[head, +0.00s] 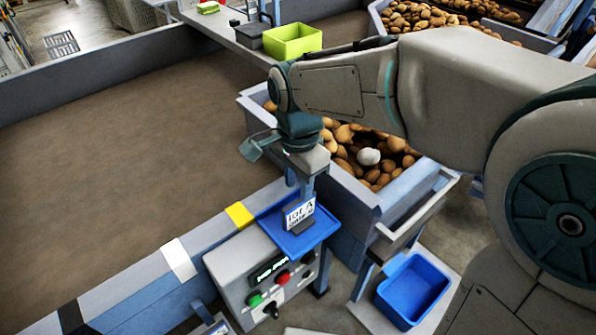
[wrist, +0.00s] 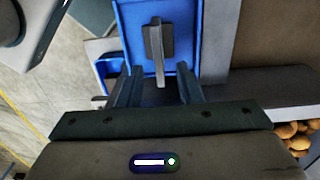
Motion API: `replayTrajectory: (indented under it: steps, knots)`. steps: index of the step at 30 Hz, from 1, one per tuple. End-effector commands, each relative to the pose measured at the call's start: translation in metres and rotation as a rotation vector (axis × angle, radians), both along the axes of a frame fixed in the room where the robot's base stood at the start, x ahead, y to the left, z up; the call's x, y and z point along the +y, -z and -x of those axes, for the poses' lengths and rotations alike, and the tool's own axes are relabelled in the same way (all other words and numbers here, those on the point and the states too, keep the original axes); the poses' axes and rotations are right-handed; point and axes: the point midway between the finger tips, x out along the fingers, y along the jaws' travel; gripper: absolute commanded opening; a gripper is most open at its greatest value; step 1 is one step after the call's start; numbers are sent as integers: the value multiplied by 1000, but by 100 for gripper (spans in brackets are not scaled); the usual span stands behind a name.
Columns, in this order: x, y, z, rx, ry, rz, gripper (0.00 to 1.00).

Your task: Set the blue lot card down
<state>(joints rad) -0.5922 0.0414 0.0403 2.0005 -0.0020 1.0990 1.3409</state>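The lot card (head: 298,212) stands upright in a small dark holder on a blue tray (head: 318,233) on top of the control box. Its face looks white with dark lettering and a bluish lower band. In the wrist view the card (wrist: 158,60) is seen edge-on from above, over its dark holder (wrist: 152,40), on the blue tray (wrist: 130,25). My gripper (head: 302,188) is just above and behind the card. In the wrist view my gripper (wrist: 157,82) is open, its fingers spread either side of the card's near edge, with gaps on both sides.
The grey control box (head: 250,270) carries buttons and a small display. A potato bin (head: 390,205) stands right behind the tray. A blue crate (head: 412,290) is at the lower right. A green box (head: 292,42) sits on the far shelf. A wide brown belt (head: 130,140) fills the left.

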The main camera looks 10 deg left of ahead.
Motion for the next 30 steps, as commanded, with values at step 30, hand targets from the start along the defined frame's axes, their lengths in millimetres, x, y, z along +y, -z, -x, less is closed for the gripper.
replayTrajectory:
  steps: [30]
  knots:
    - [-184, -15, 48, -196, -501, 23, 32]
